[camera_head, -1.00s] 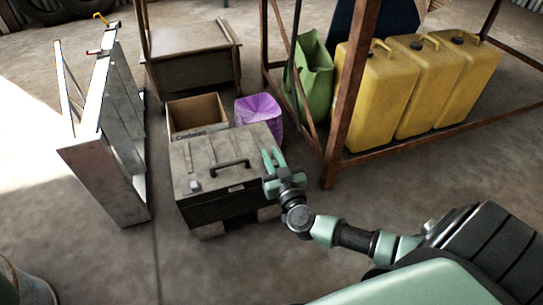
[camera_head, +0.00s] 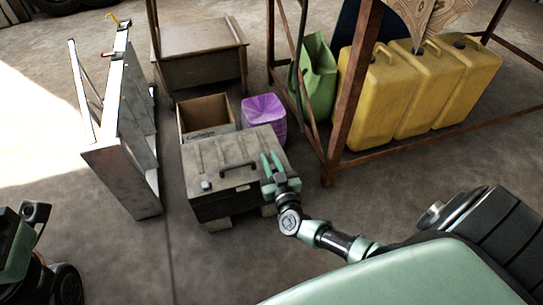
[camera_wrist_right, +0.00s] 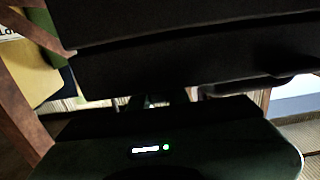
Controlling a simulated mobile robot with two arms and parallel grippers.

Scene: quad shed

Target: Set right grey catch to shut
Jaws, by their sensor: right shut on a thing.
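A grey lidded box (camera_head: 222,157) with a dark front and a black lid handle (camera_head: 238,167) stands on the floor in the head view. Its left grey catch (camera_head: 206,186) shows at the front edge of the lid. My right gripper (camera_head: 272,164) is at the front right of the box, where it covers the right grey catch. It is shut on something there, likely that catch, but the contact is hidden. The right wrist view is mostly dark box front (camera_wrist_right: 180,65), very close, and shows no fingertips. My left gripper is not in view.
Behind the box are an open cardboard box (camera_head: 207,133) and a purple container (camera_head: 264,115). A rusty rack post (camera_head: 345,110) and yellow jerrycans (camera_head: 378,105) stand to the right. A metal frame (camera_head: 120,170) stands left. The floor in front is clear.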

